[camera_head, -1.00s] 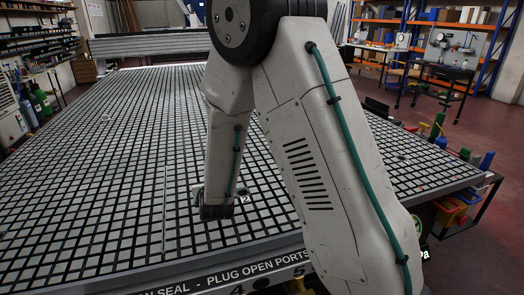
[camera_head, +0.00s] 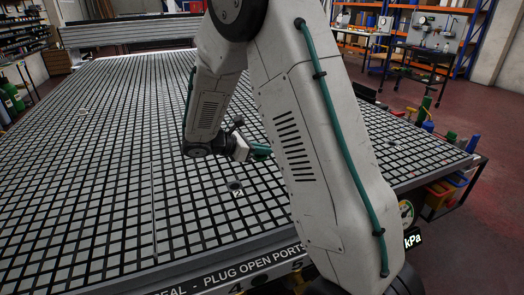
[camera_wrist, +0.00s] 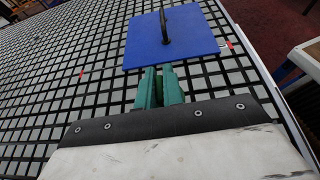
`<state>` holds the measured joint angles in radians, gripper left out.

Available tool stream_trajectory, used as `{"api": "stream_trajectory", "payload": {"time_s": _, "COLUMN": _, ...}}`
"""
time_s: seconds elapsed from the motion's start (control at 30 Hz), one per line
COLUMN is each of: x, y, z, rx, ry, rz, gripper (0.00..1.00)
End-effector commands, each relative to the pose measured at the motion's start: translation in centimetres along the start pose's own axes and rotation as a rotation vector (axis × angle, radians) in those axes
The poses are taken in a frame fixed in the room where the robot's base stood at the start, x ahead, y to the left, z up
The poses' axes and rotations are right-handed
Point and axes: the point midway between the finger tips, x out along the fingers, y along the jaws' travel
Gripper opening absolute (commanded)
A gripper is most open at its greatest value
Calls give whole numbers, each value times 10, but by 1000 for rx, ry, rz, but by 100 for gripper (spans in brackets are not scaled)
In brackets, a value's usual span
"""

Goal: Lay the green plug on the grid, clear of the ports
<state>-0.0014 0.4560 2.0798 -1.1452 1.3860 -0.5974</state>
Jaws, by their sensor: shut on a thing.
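My gripper (camera_head: 266,150) is tilted over, pointing right, above the vacuum grid table (camera_head: 95,170). In the wrist view its two green fingers (camera_wrist: 158,70) are close together. The green plug (camera_wrist: 159,92) shows only as a narrow green piece between them; its shape is mostly hidden and hard to tell from the fingers. A round dark port (camera_head: 235,184) with a number 2 label sits in the grid, below and to the left of my fingertips. Whether the plug touches the grid cannot be told.
A blue square plate with a black handle (camera_wrist: 190,42) is just beyond my fingertips in the wrist view. My arm hides part of the grid. A pressure gauge (camera_head: 406,212) is at the front edge. The grid's left side is largely clear.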

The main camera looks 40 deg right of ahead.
Motion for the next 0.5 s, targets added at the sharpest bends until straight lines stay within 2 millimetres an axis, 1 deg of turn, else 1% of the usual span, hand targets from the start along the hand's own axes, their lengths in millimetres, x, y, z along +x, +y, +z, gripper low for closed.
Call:
{"api": "stream_trajectory", "payload": {"time_s": 0.1, "x": 0, "y": -5, "z": -1, "rx": 15, "ry": 0, "rz": -34, "gripper": 0}}
{"api": "stream_trajectory", "payload": {"time_s": 0.37, "x": -1, "y": -5, "z": -1, "rx": 14, "ry": 0, "rz": -32, "gripper": 0}}
{"api": "stream_trajectory", "payload": {"time_s": 0.5, "x": -5, "y": -5, "z": -4, "rx": 13, "ry": 4, "rz": -29, "gripper": 0}}
